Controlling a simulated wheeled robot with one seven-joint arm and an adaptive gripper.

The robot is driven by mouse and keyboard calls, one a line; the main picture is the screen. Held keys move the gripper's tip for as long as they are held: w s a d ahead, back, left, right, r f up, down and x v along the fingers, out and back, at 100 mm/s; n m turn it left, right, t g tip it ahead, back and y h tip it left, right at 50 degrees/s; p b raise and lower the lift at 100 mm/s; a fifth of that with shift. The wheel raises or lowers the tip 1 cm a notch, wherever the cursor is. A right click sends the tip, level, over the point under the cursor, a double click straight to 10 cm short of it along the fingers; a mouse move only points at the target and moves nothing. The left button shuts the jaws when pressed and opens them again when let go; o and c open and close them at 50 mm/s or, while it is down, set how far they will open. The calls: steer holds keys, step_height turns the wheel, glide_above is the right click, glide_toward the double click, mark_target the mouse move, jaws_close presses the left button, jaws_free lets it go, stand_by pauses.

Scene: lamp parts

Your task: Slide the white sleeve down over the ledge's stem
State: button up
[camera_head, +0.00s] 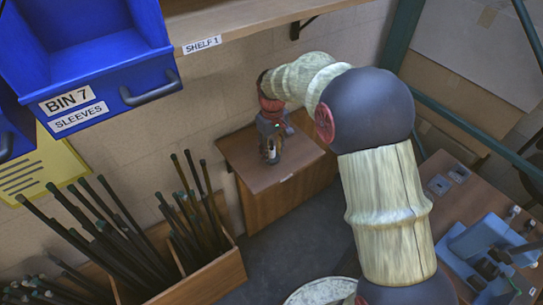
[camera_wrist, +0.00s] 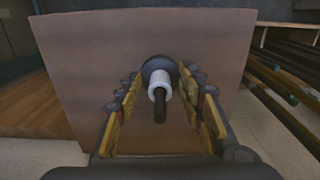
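The white sleeve (camera_wrist: 159,80) is around the dark stem (camera_wrist: 160,110), whose end sticks out of it towards the wrist camera. The sleeve sits close to the round dark base (camera_wrist: 157,64) on the ledge (camera_wrist: 75,60); I cannot tell whether they touch. My gripper (camera_wrist: 168,118) is open, with a yellow-padded finger on each side of the stem and sleeve and a visible gap on both sides. In the head view my gripper (camera_head: 270,158) points down over the wooden ledge (camera_head: 300,155), and a small white bit of the sleeve (camera_head: 271,154) shows between the fingers.
A crate of dark rods (camera_head: 205,275) stands left of the ledge. A blue bin labelled sleeves (camera_head: 85,55) and a shelf (camera_head: 235,25) are above. A bench with blue equipment (camera_head: 480,240) is at the right. Grey floor lies in front of the ledge.

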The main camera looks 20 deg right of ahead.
mark_target(272, 140)
step_height(272, 140, up, 8)
steer(key=shift+f, duration=0.25)
stand_by(0.4)
steer(key=shift+w, duration=0.1)
